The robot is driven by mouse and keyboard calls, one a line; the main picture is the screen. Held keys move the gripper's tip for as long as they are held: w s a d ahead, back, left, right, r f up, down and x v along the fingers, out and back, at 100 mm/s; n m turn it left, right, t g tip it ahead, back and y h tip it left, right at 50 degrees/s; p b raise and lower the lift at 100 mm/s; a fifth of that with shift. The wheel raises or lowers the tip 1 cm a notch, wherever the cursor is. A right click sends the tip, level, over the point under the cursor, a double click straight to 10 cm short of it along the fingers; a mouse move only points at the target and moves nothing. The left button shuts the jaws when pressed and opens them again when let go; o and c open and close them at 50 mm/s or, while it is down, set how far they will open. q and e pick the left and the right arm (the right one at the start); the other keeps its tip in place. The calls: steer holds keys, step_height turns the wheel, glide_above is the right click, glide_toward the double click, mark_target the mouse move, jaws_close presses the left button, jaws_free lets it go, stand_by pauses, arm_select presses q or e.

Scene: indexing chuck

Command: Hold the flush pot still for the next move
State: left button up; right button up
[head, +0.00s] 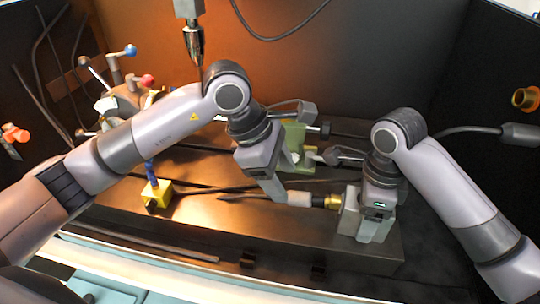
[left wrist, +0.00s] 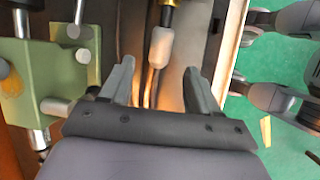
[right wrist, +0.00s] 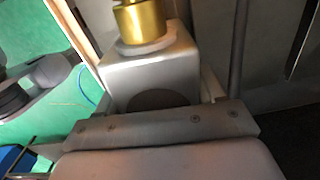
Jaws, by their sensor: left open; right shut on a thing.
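The flush pot appears to be a grey block (head: 350,208) with a brass collar (head: 331,202) on its left side. My right gripper (head: 371,225) is shut on this block. In the right wrist view the block (right wrist: 150,75) fills the space before the palm, its brass collar (right wrist: 143,24) at the top; the fingers are mostly hidden. A pale cylinder (head: 298,199) with a thin dark rod lies in line with the collar. My left gripper (head: 272,190) is open and empty left of it. In the left wrist view the pale cylinder (left wrist: 162,46) shows beyond the parted fingers.
A green fixture (head: 297,140) with metal pins stands behind my left gripper. A yellow block (head: 157,193) with a blue hose stands to the left on the brown machine bed (head: 215,222). A spindle tool (head: 194,42) hangs above. The bed's front left is mostly clear.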

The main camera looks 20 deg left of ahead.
mark_target(292, 194)
arm_select(q)
steer(key=shift+x, duration=2.75)
jaws_close()
